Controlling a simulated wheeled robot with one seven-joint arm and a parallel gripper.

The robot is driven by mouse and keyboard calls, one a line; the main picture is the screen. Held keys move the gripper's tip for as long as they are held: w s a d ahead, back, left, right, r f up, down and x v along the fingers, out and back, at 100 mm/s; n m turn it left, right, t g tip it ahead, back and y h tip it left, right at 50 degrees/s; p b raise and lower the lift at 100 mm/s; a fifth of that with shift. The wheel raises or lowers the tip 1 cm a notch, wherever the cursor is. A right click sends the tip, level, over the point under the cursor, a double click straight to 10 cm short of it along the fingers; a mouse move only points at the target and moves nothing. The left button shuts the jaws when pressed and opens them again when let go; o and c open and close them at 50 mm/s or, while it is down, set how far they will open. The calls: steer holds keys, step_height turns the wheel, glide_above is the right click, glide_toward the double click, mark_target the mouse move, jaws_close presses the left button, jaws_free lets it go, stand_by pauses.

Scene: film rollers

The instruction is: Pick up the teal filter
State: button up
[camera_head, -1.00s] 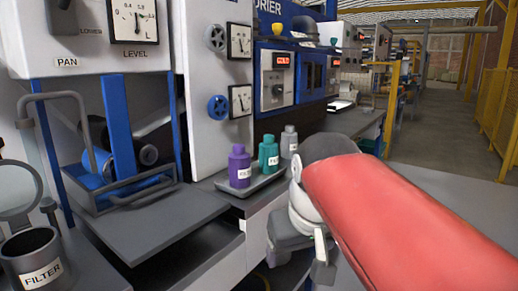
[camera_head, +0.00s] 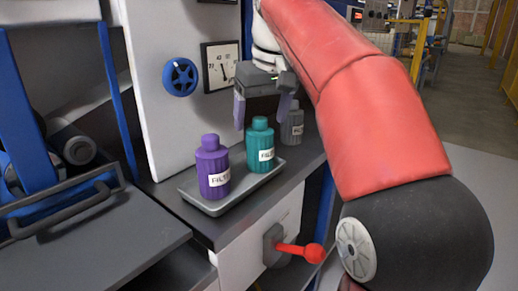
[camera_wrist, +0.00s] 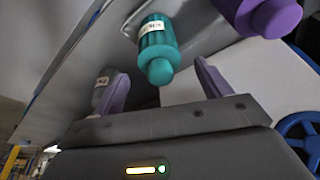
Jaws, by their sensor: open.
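The teal filter (camera_head: 260,146) is a ribbed bottle with a white label, upright on a grey tray (camera_head: 205,207), between the purple filter (camera_head: 212,168) and the grey filter (camera_head: 292,125). My gripper (camera_head: 263,112) is open and empty, pointing down above and just behind the teal filter in the head view. In the wrist view the teal filter (camera_wrist: 157,45) lies beyond the fingertips, roughly centred between my open gripper's two fingers (camera_wrist: 163,75). The purple filter (camera_wrist: 265,12) is at the upper right there. The grey filter (camera_wrist: 105,88) is partly hidden behind the left finger.
A white machine panel with a blue knob (camera_head: 180,77) and a dial gauge (camera_head: 220,65) stands close behind the tray. A red-knobbed lever (camera_head: 312,252) sticks out below the counter. A grey shelf (camera_head: 95,235) is at the left.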

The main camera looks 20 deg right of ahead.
mark_target(259, 131)
steer(key=b+x, duration=0.1)
steer(key=x, duration=0.3)
steer(key=shift+f, duration=0.3)
steer(key=shift+c, duration=0.3)
steer(key=c, duration=1)
